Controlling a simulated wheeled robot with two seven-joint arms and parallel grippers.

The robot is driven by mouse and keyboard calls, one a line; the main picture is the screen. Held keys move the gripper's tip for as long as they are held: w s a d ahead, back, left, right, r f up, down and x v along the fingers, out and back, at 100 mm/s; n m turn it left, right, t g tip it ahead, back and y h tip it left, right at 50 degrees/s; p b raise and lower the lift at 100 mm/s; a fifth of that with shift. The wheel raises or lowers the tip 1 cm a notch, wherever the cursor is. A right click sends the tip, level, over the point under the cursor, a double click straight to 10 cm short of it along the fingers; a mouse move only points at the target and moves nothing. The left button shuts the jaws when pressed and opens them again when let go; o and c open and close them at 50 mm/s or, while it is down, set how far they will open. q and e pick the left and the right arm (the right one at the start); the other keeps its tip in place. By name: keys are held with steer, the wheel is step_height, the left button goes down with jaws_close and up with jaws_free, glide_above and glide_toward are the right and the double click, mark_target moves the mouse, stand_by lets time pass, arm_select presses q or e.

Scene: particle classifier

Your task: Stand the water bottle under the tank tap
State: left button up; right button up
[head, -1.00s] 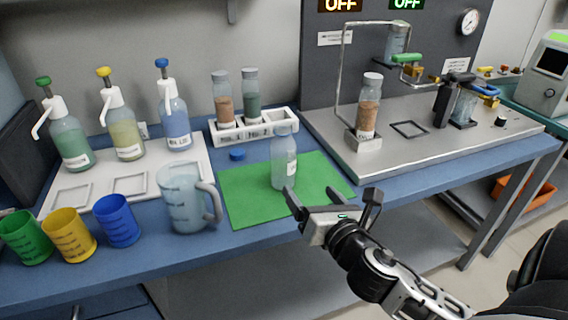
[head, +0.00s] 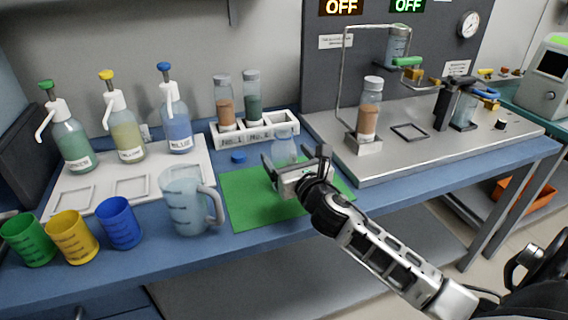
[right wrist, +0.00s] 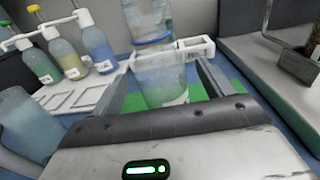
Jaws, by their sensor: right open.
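The clear water bottle (head: 284,144) stands upright on the green mat (head: 245,205). Its lower part is hidden behind my right gripper (head: 296,166) in the head view. The right gripper is open, with its fingers on either side of the bottle. In the right wrist view the bottle (right wrist: 163,80) is between the two fingers; I cannot tell whether they touch it. The tank (head: 397,46) is on the dark panel at the back right, with the green-handled tap (head: 408,62) below it. A dark square outline (head: 409,131) lies on the metal platform under the tap. My left gripper is out of view.
A brown-filled bottle (head: 370,110) stands in a holder on the metal platform (head: 450,145). A jug (head: 188,203) stands left of the mat, near green, yellow and blue cups. Pump bottles and a white rack (head: 255,133) with two bottles are behind. A blue cap (head: 239,157) lies behind the mat.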

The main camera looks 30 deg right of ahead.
steer(key=w, duration=0.3)
steer(key=shift+w+d, duration=0.35)
steer(key=shift+w, duration=0.05)
steer(key=c, duration=1.1)
steer(key=shift+c, duration=0.2)
